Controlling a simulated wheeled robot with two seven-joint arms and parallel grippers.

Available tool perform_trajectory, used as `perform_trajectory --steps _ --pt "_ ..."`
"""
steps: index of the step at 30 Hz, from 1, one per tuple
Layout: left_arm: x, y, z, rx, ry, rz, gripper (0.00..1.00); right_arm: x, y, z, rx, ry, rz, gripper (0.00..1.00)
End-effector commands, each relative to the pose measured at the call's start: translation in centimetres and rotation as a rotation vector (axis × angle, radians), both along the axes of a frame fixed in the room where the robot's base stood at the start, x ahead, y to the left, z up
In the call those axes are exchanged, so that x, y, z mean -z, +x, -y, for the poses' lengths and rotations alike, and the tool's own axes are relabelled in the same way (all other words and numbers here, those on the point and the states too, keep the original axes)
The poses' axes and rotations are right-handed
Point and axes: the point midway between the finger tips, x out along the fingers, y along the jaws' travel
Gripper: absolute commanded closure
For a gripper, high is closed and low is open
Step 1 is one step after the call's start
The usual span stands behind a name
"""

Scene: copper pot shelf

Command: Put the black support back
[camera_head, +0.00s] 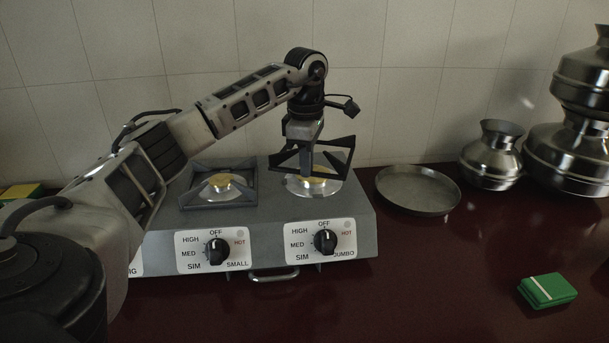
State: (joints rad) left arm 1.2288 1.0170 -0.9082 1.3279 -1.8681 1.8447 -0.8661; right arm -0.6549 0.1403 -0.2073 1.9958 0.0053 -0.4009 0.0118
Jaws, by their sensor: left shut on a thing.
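The black support (334,154) is a dark metal pan frame. It is tilted and appears raised over the right burner (312,184) of the grey stove (272,218). My left gripper (307,158) comes down from above and is shut on the support. The gripper hides part of the support and of the burner behind it. I cannot tell whether the support's lower edge touches the stove top. The left burner (221,182) has its own dark square support (196,197) lying flat around it. My right gripper is not in view.
A shallow round metal pan (418,191) lies right of the stove. Shiny metal pots (491,156) stand at the back right, some stacked. A green box (546,290) lies at the front right. The dark red counter (430,275) between is clear. A tiled wall stands behind.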

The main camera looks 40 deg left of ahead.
Motion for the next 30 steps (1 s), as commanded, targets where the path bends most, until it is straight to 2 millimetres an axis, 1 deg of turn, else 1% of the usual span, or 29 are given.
perform_trajectory --steps 2,6,9,17,30 --pt "0.8 0.0 -0.8 -0.004 0.002 -0.002 1.00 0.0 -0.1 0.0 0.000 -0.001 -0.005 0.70" --pt "2.8 -0.1 -0.7 0.000 0.003 -0.004 1.00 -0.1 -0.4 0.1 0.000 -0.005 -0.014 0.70" --pt "3.6 0.0 -0.7 -0.001 0.002 0.000 1.00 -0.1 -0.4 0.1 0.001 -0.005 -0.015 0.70" --pt "3.7 0.0 -0.6 -0.001 0.002 0.001 1.00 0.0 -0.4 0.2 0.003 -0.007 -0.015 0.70" --pt "4.9 0.0 -0.6 -0.001 0.002 0.000 1.00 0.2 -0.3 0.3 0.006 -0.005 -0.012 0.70"
